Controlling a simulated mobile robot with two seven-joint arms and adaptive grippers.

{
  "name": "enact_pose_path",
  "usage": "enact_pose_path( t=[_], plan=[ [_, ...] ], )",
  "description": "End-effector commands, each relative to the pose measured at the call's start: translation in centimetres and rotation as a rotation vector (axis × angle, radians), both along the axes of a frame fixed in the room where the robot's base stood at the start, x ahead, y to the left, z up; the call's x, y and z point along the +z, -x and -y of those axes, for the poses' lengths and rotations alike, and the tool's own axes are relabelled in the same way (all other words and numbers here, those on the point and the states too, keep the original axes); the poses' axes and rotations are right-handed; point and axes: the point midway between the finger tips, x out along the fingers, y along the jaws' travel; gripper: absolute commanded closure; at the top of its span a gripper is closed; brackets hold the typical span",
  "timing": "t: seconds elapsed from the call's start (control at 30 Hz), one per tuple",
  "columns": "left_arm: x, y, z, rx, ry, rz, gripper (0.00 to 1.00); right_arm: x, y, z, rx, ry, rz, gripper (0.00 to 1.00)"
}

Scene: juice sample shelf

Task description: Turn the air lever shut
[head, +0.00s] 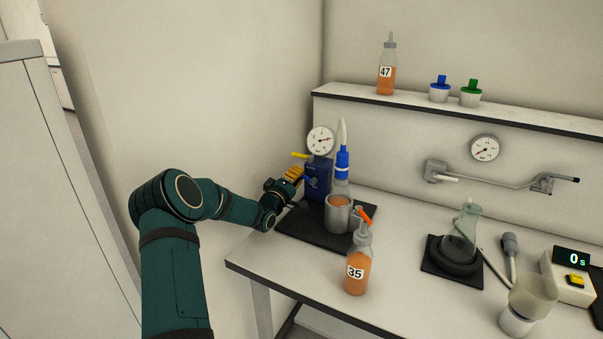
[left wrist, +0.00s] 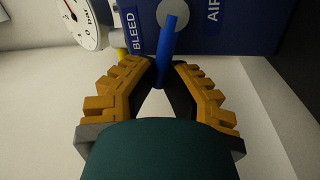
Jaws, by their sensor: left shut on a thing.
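The blue valve block (head: 318,184) stands on a dark mat at the back left of the bench. In the left wrist view its face (left wrist: 238,42) carries the words BLEED and AIR. A blue lever (left wrist: 167,38) sticks out between these words. My left gripper (head: 296,176) reaches the block's left side. In the left wrist view its orange-padded fingers (left wrist: 164,72) are shut on the blue lever's lower end. A yellow lever (head: 299,155) sits at the upper left of the block, below a round gauge (head: 320,140). My right gripper is out of view.
A metal cup (head: 338,214) stands right of the block, below a blue-topped filter (head: 342,165). Bottle 35 (head: 357,272) stands in front. A flask (head: 458,240) and a timer (head: 568,275) reading 0 are farther right. The wall (head: 240,90) is close behind my left arm.

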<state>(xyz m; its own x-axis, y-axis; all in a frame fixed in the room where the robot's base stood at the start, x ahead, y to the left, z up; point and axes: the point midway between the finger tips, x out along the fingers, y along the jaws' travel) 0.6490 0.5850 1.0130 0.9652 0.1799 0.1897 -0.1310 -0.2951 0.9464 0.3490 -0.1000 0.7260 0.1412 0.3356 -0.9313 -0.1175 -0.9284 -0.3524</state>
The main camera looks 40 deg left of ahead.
Motion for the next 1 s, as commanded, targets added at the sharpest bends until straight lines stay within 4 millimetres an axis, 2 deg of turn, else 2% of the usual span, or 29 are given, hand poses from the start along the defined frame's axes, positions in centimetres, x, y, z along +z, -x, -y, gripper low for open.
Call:
enact_pose_path(
  t=[0.4, 1.0],
  plan=[
    [-1.0, 0.0, -0.1, 0.0, 0.225, 0.061, 1.0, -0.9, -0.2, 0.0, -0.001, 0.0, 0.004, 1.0],
    [-1.2, 0.0, 0.0, -0.001, 0.272, 0.07, 1.0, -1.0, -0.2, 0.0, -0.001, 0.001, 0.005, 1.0]
  ],
)
